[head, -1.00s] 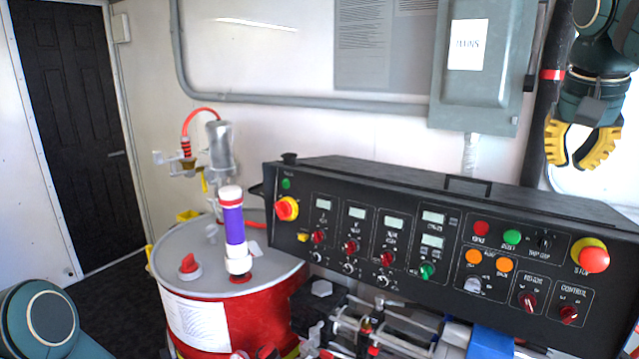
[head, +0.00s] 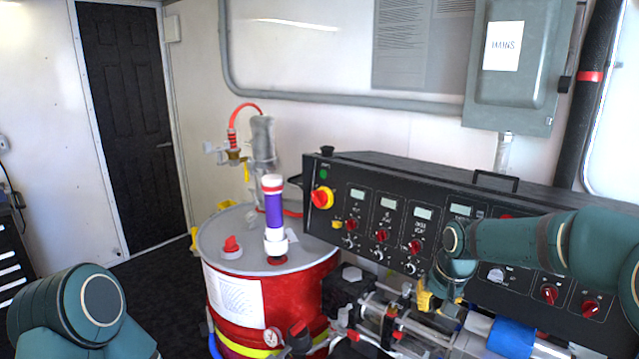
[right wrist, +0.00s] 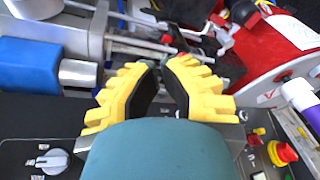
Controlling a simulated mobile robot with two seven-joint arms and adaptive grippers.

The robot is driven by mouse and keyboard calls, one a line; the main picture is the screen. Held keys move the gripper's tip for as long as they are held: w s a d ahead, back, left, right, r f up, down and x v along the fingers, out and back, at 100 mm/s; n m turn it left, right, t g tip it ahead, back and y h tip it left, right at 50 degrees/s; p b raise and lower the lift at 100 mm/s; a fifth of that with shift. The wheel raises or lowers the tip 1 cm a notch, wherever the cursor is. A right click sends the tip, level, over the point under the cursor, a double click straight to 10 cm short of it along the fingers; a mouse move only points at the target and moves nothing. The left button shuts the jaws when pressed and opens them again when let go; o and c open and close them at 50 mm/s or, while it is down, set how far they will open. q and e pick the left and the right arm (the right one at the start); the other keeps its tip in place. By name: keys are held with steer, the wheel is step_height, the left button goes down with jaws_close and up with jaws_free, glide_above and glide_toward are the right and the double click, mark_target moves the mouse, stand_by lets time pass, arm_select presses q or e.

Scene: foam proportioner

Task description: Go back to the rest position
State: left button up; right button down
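My right gripper (head: 428,302) hangs in front of the black control panel (head: 361,192), low and near its front edge, with my forearm crossing the panel's right part. In the right wrist view its yellow fingers (right wrist: 158,72) are apart with nothing between them. Pipework lies beyond the fingertips. My left arm shows only as a rounded teal link at the lower left; the left gripper is out of view.
A red drum (head: 325,272) with a purple-and-white tube (head: 273,212) on its lid stands left of the panel. Metal pipework and a blue cylinder (head: 511,338) lie below the panel. A grey mains box (head: 515,85) is on the wall. Floor by the dark door (head: 128,120) is clear.

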steer(key=s+a+f+y, duration=0.1)
steer(key=s+a+f, duration=0.4)
steer(key=f, duration=0.5)
steer(key=s+a+f+y, duration=0.1)
steer(key=s+a+f, duration=0.4)
steer(key=f, duration=0.5)
steer(key=s+a+f, duration=0.2)
steer(key=s+f, duration=0.2)
steer(key=s, duration=0.3)
steer(key=s+a+f+g, duration=0.1)
steer(key=s+a+f, duration=0.1)
steer(key=s+f, duration=0.2)
steer(key=s, duration=0.3)
steer(key=shift+a+f+y, duration=0.3)
steer(key=shift+f, duration=0.05)
steer(key=shift+s+d, duration=0.1)
steer(key=shift+s, duration=0.05)
